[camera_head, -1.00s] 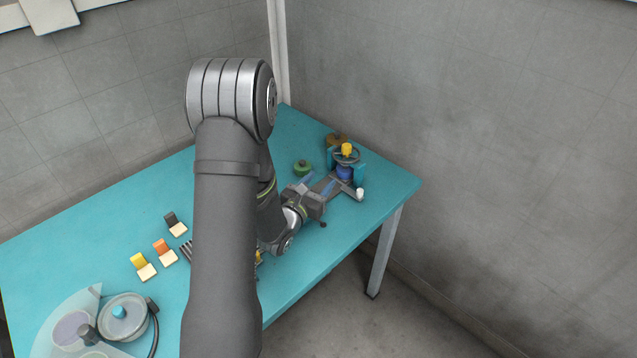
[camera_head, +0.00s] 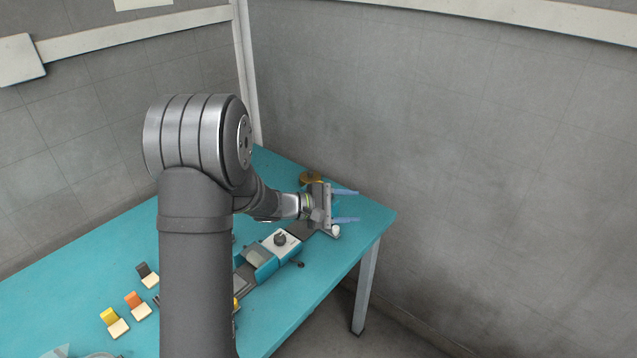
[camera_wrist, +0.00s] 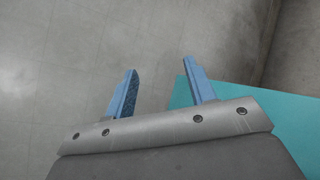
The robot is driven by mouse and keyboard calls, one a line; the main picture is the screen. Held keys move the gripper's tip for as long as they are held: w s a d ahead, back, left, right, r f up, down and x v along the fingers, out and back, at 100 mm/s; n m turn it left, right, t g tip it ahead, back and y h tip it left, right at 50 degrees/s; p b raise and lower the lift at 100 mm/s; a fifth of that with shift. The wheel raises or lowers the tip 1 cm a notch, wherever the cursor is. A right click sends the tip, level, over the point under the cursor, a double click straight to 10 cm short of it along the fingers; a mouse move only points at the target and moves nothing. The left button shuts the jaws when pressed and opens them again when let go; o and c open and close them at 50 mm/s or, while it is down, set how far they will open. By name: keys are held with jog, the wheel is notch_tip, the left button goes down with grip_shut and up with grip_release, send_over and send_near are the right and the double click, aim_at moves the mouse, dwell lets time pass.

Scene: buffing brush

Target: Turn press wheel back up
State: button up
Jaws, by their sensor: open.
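The press wheel is not visible now; my gripper (camera_head: 357,206) and wrist are in front of the spot where the press stands in the head view. A small white knob (camera_head: 335,231) shows just below my gripper there. My gripper is open, with its two blue fingers spread apart and pointing right, near the table's far right end. In the wrist view the open gripper (camera_wrist: 160,68) has nothing between its fingers, and no wheel shows. Whether a finger touches the press cannot be told.
The teal table (camera_head: 335,270) shows its corner in the wrist view, with floor beyond. A brown-gold round piece (camera_head: 312,178) stands behind my gripper. A teal device with a dark knob (camera_head: 280,240) sits nearer. Black (camera_head: 147,273), orange (camera_head: 137,303) and yellow (camera_head: 112,321) pieces lie left.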

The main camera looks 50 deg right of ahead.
jog(key=w+d+r+m+t+y, duration=0.1)
jog(key=w+r+m+t+y, duration=0.7)
jog(key=w+r+m+t, duration=0.5)
jog(key=w+d+f+m+g, duration=0.1)
jog(key=d+f, duration=0.1)
jog(key=f, duration=0.3)
jog(key=w+d+f+m+g, duration=0.1)
jog(key=d+f, duration=0.1)
jog(key=f, duration=0.4)
jog(key=d+f+m, duration=0.1)
jog(key=d+f, duration=0.1)
jog(key=f, duration=0.4)
jog(key=shift+w+d+f+g, duration=0.2)
jog(key=shift+w+d+g, duration=0.1)
jog(key=shift+w+g, duration=0.1)
jog(key=shift+c, duration=0.2)
jog(key=c, duration=0.9)
